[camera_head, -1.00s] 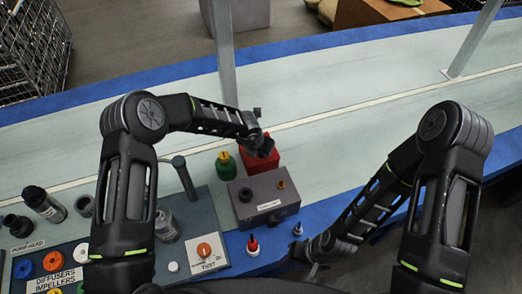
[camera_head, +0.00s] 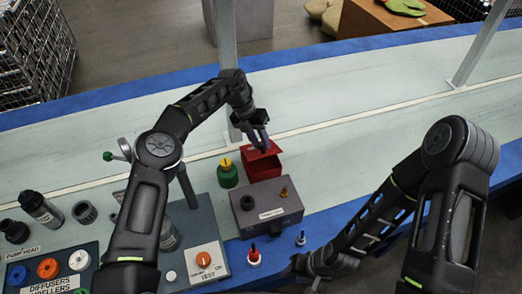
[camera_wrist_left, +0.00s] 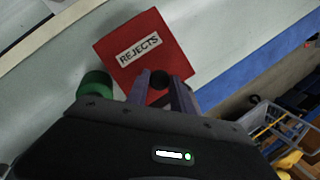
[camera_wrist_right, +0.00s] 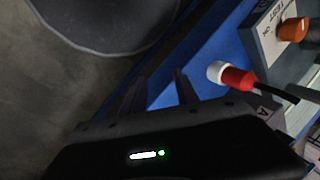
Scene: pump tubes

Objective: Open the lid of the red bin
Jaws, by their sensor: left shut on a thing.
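The red bin (camera_head: 262,168) stands on the pale bench behind a grey box. Its lid (camera_head: 262,154) looks tilted up in the head view, with darker red below it. In the left wrist view the lid (camera_wrist_left: 140,45) carries a REJECTS label and a dark round knob (camera_wrist_left: 160,80). My left gripper (camera_head: 264,147) is above the bin, shut on the knob between its fingers (camera_wrist_left: 160,90). The inside of the bin cannot be made out. My right gripper (camera_wrist_right: 160,85) is open and empty, low near the blue front edge.
A green container with a yellow top (camera_head: 227,173) stands close left of the bin. The grey box (camera_head: 265,206) is in front. A red-and-white part (camera_head: 253,254) stands near the blue edge. A post (camera_head: 228,60) rises behind. The bench right of the bin is clear.

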